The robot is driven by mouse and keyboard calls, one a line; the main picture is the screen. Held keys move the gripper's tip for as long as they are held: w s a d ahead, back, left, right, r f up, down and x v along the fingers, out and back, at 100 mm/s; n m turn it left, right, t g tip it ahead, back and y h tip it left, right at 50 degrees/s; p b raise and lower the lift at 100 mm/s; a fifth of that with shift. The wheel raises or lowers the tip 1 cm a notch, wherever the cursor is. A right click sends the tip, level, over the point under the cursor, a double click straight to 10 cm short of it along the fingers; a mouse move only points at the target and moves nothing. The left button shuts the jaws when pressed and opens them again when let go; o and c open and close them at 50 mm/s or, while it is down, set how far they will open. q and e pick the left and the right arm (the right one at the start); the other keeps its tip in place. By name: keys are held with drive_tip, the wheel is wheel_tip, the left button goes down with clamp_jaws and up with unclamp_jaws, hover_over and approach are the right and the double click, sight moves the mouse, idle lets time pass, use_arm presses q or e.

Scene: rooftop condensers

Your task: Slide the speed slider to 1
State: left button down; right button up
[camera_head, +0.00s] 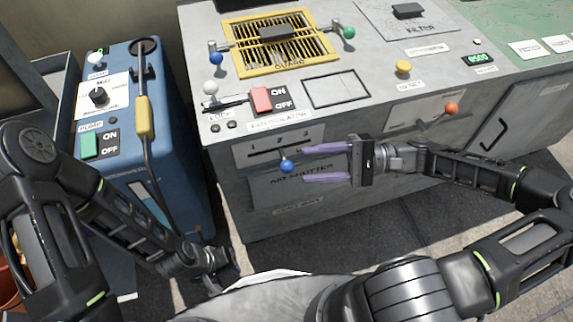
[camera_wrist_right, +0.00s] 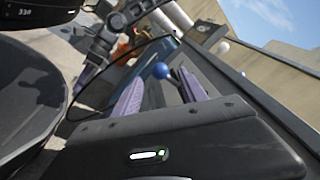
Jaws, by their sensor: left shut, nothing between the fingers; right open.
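The slider has a blue ball knob (camera_head: 287,166) on the cabinet's front face, below a dark slot in a grey numbered plate (camera_head: 246,155). The knob sits toward the slot's right part; its exact mark is hard to read. My right gripper (camera_head: 304,164) is open, its two purple fingers pointing left, with the knob just beyond the tips in the head view. In the right wrist view the blue knob (camera_wrist_right: 161,71) shows between the fingers; contact cannot be told. My left gripper (camera_head: 228,274) is low at the bottom, shut, empty and partly hidden.
The grey cabinet (camera_head: 240,205) carries a red ON/OFF switch (camera_head: 261,99), a yellow guard (camera_head: 240,64), a yellow button (camera_head: 403,67) and an orange knob (camera_head: 451,109). A blue pump unit (camera_head: 180,160) stands left, with a yellow-handled lever (camera_head: 144,118). Floor shows between them.

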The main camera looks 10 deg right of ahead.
sight(286, 166)
drive_tip(key=a, duration=0.4)
drive_tip(key=a+b, duration=0.1)
drive_tip(key=a, duration=0.1)
drive_tip(key=shift+w+a, duration=0.2)
drive_tip(key=shift+w, duration=0.2)
clamp_jaws()
idle(1.0)
